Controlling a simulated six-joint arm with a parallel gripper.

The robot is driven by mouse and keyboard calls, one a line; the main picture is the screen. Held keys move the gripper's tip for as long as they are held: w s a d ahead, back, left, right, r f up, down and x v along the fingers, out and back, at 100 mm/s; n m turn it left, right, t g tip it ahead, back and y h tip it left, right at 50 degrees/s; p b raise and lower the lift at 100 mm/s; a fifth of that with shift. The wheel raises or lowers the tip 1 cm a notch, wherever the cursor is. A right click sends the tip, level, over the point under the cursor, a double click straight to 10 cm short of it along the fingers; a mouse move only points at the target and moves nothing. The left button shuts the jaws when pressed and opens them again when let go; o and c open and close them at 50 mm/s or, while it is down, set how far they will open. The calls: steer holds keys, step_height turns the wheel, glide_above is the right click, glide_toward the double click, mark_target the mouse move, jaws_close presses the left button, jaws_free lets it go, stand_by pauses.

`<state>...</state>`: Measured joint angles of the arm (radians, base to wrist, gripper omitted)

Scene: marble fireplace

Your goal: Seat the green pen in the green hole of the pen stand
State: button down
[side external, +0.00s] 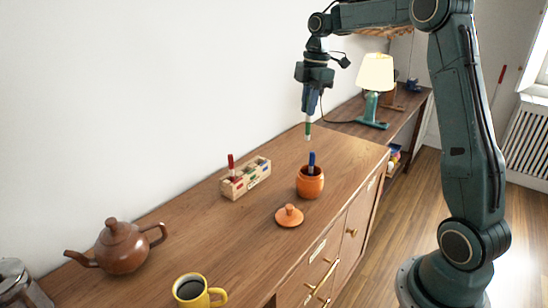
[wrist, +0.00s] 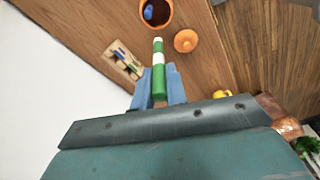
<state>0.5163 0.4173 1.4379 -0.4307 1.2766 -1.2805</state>
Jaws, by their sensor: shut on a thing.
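My gripper (side external: 309,114) is shut on the green pen (side external: 308,131), high above the dresser top, above and behind the orange pot. In the wrist view the pen (wrist: 159,70), green with white bands, sticks out between the blue fingers (wrist: 159,88). The pen stand (side external: 246,180) is a pale wooden block on the dresser, left of the pot, with coloured marks on its front. A red pen (side external: 231,162) stands upright at its left end. The stand also shows in the wrist view (wrist: 134,73), left of the pen. The green hole cannot be made out clearly.
The orange pot (side external: 310,184) holds a blue pen (side external: 311,160); its lid (side external: 289,216) lies in front. A teapot (side external: 118,246) and yellow mug (side external: 194,291) stand at the near left. A lamp (side external: 374,85) stands behind. The white wall runs behind the stand.

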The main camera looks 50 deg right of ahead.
steer(key=shift+r, duration=0.65)
steer(key=w+a+f+m, duration=0.3)
steer(key=w+f+m, duration=0.3)
steer(key=w+m, duration=0.35)
steer(key=m+h, duration=0.2)
steer(key=m, duration=0.5)
glide_above(249, 174)
steer(key=w+d, duration=0.2)
step_height(249, 174, down, 5)
steer(key=shift+w+a+f+m+t, duration=0.2)
steer(key=shift+w+a+m+t, duration=0.15)
steer(key=shift+m, duration=0.4)
step_height(249, 174, down, 8)
steer(key=shift+d+f, duration=0.1)
steer(key=shift+f, duration=0.05)
